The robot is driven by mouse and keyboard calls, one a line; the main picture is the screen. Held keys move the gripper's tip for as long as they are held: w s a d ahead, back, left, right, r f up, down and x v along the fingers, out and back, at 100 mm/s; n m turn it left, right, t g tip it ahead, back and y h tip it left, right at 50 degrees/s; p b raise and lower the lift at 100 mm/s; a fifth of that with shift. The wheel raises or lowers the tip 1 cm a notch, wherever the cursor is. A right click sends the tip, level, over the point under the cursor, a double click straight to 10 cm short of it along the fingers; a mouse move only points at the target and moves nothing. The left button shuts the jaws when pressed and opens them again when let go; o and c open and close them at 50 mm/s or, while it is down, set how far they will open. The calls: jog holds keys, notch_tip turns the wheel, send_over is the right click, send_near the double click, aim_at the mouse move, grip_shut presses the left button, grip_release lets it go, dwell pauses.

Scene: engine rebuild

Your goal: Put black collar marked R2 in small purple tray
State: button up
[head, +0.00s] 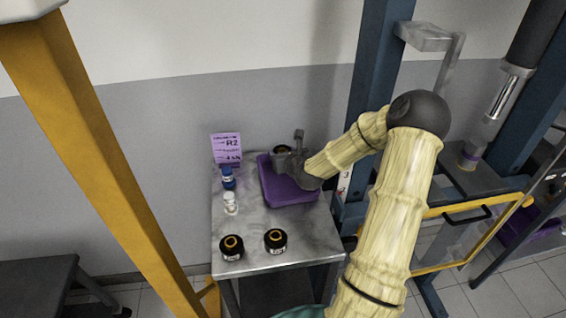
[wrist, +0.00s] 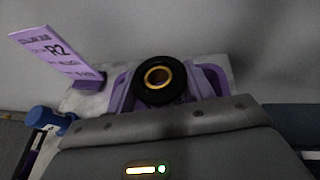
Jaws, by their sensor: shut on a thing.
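A black collar (wrist: 145,90) with a gold-rimmed bore is held by my gripper (head: 283,155); the collar (head: 281,149) also shows in the head view. No mark is readable on it. The small purple tray (head: 290,194) lies on the metal table, and the collar is over its back part. In the wrist view the tray (wrist: 218,74) shows behind and beside the collar. I cannot tell whether the collar touches the tray floor.
Two more black collars, a left one (head: 231,254) and a right one (head: 275,246), stand near the table's (head: 250,216) front edge. A blue bottle (head: 228,180) and a white bottle (head: 231,205) stand left of the tray. A purple R2 sign (head: 227,149) stands at the back.

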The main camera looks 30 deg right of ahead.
jog(key=shift+w+f, duration=0.1)
jog(key=shift+f, duration=1.75)
jog(key=o, duration=1.3)
jog(key=shift+f, duration=0.1)
jog(key=shift+s, duration=0.2)
jog(key=v, duration=1.2)
